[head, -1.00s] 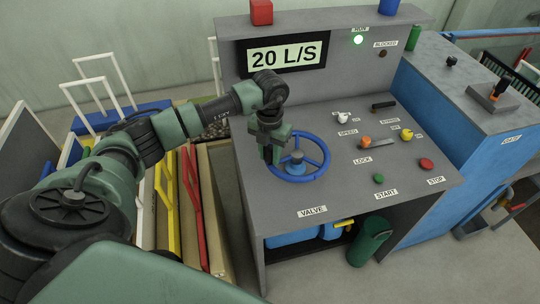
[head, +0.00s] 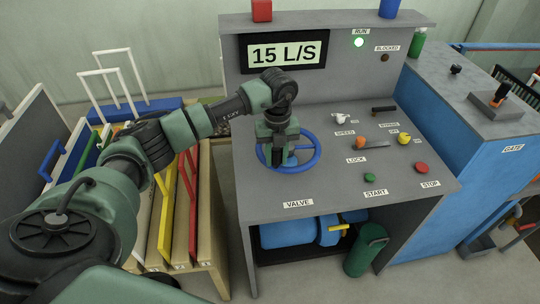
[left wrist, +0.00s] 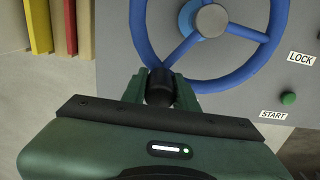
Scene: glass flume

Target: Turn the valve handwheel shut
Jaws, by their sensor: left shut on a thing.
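The blue valve handwheel (head: 306,166) lies on the grey console top, above the VALVE label (head: 298,204). In the left wrist view its rim (left wrist: 282,30), spokes and grey hub (left wrist: 211,20) show. My left gripper (head: 277,156) reaches down over the left part of the wheel and hides some of it. In the left wrist view the gripper (left wrist: 160,84) is shut at the rim, with a dark knob-like part (left wrist: 160,88) between its fingers. The display (head: 284,54) reads 15 L/S. My right gripper is not in view.
Right of the wheel stand an orange-knobbed lever (head: 360,142), a green START button (head: 369,177) and a red STOP button (head: 422,168). The RUN lamp (head: 358,42) glows green.

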